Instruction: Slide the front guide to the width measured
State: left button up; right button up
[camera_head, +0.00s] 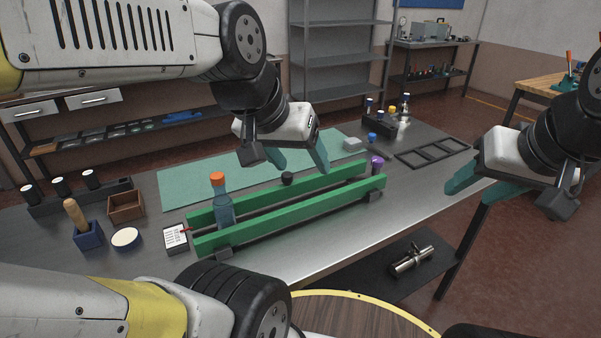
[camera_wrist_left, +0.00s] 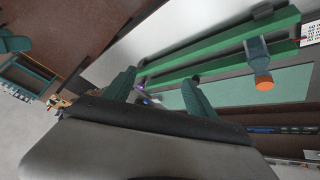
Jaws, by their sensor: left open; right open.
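Two long green guide rails lie parallel on the steel bench. The front guide (camera_head: 310,209) is nearer the bench's front edge, and the rear guide (camera_head: 335,178) runs behind it. A blue bottle with an orange cap (camera_head: 223,208) stands between them near their left end; it also shows in the left wrist view (camera_wrist_left: 257,56). My left gripper (camera_head: 302,170) is open and empty above the rails, with teal fingers pointing down. Its fingers (camera_wrist_left: 158,88) also show in the left wrist view. My right gripper (camera_head: 462,210) is open and empty beyond the bench's right side.
A white printed card (camera_head: 175,236) lies by the rails' left end. A purple-capped item (camera_head: 377,163) stands near their right end. A green mat (camera_head: 185,181) lies behind. A blue holder (camera_head: 87,236), wooden box (camera_head: 126,206) and black frame tray (camera_head: 432,153) are on the bench.

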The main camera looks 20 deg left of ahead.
pick_arm(q)
jog(key=shift+c, duration=0.3)
jog(key=shift+c, duration=1.2)
jog(key=g+y, duration=0.2)
jog(key=g, duration=0.4)
send_over(287, 174)
jog(key=shift+n, duration=0.3)
jog(key=f, duration=1)
jog(key=shift+s+d+f, duration=0.15)
jog(key=shift+s, duration=0.05)
jog(key=shift+w+a+f, duration=0.2)
jog(key=shift+w+f, duration=0.05)
jog(key=shift+f, duration=0.2)
notch_tip(287, 174, down, 7)
jog(key=shift+f, duration=0.2)
grip_shut()
